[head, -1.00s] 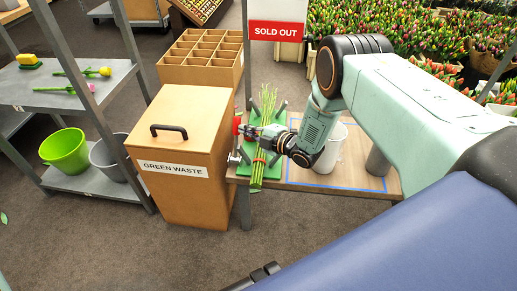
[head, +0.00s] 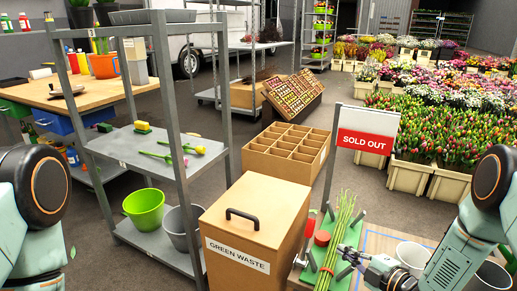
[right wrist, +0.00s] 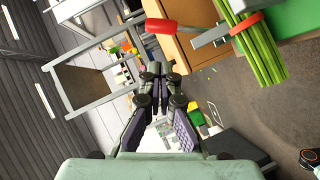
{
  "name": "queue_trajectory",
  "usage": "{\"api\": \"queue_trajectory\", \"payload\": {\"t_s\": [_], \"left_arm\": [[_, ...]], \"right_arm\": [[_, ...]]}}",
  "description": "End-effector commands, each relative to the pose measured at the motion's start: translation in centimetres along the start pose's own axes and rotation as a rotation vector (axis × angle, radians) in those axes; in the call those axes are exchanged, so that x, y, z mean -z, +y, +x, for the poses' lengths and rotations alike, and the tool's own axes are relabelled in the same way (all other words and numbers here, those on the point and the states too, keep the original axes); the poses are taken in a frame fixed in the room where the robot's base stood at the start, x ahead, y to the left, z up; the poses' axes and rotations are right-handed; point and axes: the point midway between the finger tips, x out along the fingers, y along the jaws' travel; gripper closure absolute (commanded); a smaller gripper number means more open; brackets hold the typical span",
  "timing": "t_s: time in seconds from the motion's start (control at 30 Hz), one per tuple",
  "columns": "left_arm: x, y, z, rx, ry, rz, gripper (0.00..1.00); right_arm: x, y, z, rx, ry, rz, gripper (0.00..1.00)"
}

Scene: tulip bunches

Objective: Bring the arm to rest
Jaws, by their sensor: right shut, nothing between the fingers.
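My right gripper (head: 345,253) is shut and empty in the head view, just right of the green stem bundle (head: 337,232); whether it touches the stems is unclear. In the right wrist view its fingers (right wrist: 156,72) are together, with the bundle (right wrist: 262,55) apart from them at upper right. A red-orange band (right wrist: 245,23) is around the stems. The bundle lies over a green board (head: 352,236) on the bench. My left arm (head: 30,215) shows at the left edge of the head view; its gripper is out of view.
The brown green-waste bin (head: 250,225) stands left of the bench. A white bucket (head: 412,256) stands right of my right gripper. A grey shelf rack (head: 165,150) holds single tulips and buckets at left. A red-handled clamp (right wrist: 172,26) is near the bundle. A SOLD OUT sign (head: 365,143) rises behind the bench.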

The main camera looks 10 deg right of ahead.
Motion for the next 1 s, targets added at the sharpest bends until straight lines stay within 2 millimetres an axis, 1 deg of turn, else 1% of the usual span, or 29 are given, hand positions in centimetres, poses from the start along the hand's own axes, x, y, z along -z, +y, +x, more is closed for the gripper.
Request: {"api": "queue_trajectory", "payload": {"t_s": [0.07, 0.13, 0.2, 0.27, 0.3, 0.37, 0.4, 0.43, 0.47, 0.5, 0.57, 0.6, 0.67, 0.7, 0.77, 0.8, 0.83, 0.9, 0.93, 1.0], "left_arm": [[0.0, 0.0, 0.0, 0.000, 0.000, 0.000, 1.00], [0.0, 0.0, 0.0, 0.000, 0.000, 0.000, 1.00], [0.0, 0.0, 0.0, 0.000, 0.000, 0.000, 1.00], [0.0, 0.0, 0.0, 0.000, 0.000, 0.000, 1.00], [0.0, 0.0, -0.1, 0.000, 0.000, 0.000, 1.00], [0.0, 0.0, -0.4, 0.000, 0.000, 0.000, 1.00], [0.0, 0.0, -0.6, 0.000, 0.000, 0.000, 1.00], [0.0, 0.0, -0.7, 0.000, 0.000, 0.000, 1.00], [0.0, 0.0, -0.9, 0.000, 0.000, 0.000, 1.00], [0.0, 0.0, -1.1, 0.000, 0.000, 0.000, 1.00], [0.0, 0.0, -1.5, 0.000, 0.000, 0.000, 1.00], [0.0, 0.0, -1.7, 0.000, 0.000, 0.000, 1.00], [0.0, 0.0, -2.1, 0.000, 0.000, 0.000, 1.00], [0.0, 0.0, -2.3, 0.000, 0.000, 0.000, 1.00], [0.0, 0.0, -2.7, 0.000, 0.000, 0.000, 1.00], [0.0, 0.0, -2.9, 0.000, 0.000, 0.000, 1.00], [0.0, 0.0, -3.1, 0.000, 0.000, 0.000, 1.00], [0.0, 0.0, -3.5, 0.000, 0.000, 0.000, 1.00], [0.0, 0.0, -3.7, 0.000, 0.000, 0.000, 1.00], [0.0, 0.0, -3.9, 0.000, 0.000, 0.000, 1.00]], "right_arm": [[-0.3, -0.4, 0.0, 0.015, -0.016, 0.071, 1.00], [-1.0, -1.3, -0.3, 0.041, -0.065, 0.190, 1.00], [-1.5, -3.2, -1.1, 0.081, -0.146, 0.361, 1.00], [-1.4, -5.3, -2.0, 0.123, -0.227, 0.523, 1.00], [-0.9, -6.8, -2.8, 0.155, -0.286, 0.637, 1.00], [0.1, -9.4, -4.3, 0.206, -0.392, 0.814, 1.00], [1.2, -11.2, -5.6, 0.242, -0.472, 0.930, 1.00], [2.1, -12.5, -6.7, 0.269, -0.537, 1.015, 1.00], [3.1, -13.8, -8.0, 0.294, -0.607, 1.097, 1.00], [4.4, -15.3, -9.7, 0.322, -0.696, 1.189, 1.00], [6.4, -17.2, -12.6, 0.360, -0.834, 1.305, 1.00], [7.7, -18.2, -14.6, 0.381, -0.924, 1.365, 1.00], [9.7, -19.3, -17.7, 0.405, -1.060, 1.434, 1.00], [10.9, -19.8, -19.8, 0.419, -1.145, 1.464, 1.00], [12.6, -20.2, -22.7, 0.437, -1.257, 1.484, 1.00], [13.5, -20.2, -24.5, 0.450, -1.318, 1.481, 1.00], [14.2, -20.1, -25.7, 0.462, -1.353, 1.469, 1.00], [15.4, -19.8, -27.8, 0.493, -1.402, 1.429, 1.00], [15.7, -19.6, -28.2, 0.503, -1.408, 1.414, 1.00], [16.0, -19.4, -28.3, 0.518, -1.398, 1.390, 1.00]]}}
